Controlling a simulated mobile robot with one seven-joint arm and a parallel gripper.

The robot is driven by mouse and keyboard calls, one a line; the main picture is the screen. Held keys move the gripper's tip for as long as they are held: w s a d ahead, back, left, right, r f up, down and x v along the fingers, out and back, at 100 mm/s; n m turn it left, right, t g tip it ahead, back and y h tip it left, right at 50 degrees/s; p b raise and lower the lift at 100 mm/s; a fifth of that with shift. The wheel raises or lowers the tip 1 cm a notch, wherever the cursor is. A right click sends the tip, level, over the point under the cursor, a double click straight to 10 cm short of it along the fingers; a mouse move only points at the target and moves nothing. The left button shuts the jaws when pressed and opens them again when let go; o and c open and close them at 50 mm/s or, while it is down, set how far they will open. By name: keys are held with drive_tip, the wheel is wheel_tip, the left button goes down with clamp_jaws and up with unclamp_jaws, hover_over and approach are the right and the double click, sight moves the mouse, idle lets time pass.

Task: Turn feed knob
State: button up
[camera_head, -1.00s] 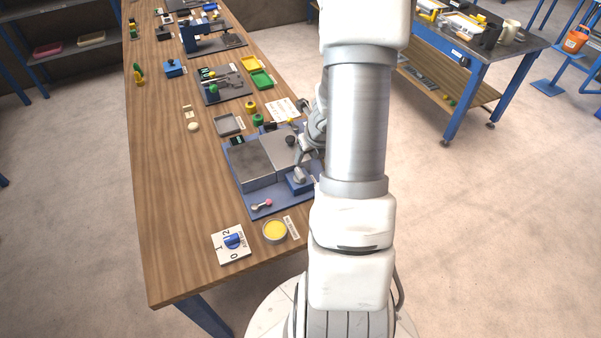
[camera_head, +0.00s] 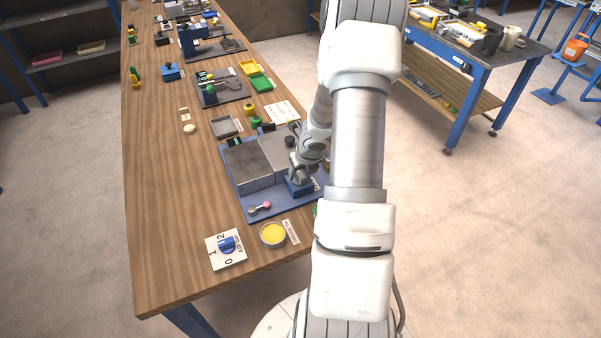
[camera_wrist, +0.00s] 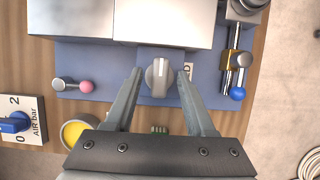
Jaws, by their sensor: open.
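The feed knob (camera_wrist: 159,77) is a round grey dial with a raised pale bar across it, pointing up and down in the wrist view. A white label ending in "D", partly hidden by a finger, is beside it. In the head view the grey knob (camera_head: 298,174) sits on a blue block at the machine's front right. My gripper (camera_wrist: 160,71) is open, its two dark fingers reaching to either side of the knob, with gaps showing on both sides. I cannot tell how far the tips are above the panel. In the head view my arm hides the fingers.
Grey boxes (camera_wrist: 168,22) stand just beyond the knob. A pink-ball lever (camera_wrist: 86,87) lies left, and a rod with a blue ball (camera_wrist: 237,93) lies right. A yellow dish (camera_head: 273,234) and an air switch plate (camera_head: 227,250) are on the wooden table nearby.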

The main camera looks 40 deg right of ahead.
drive_tip(key=shift+c, duration=0.3)
clamp_jaws()
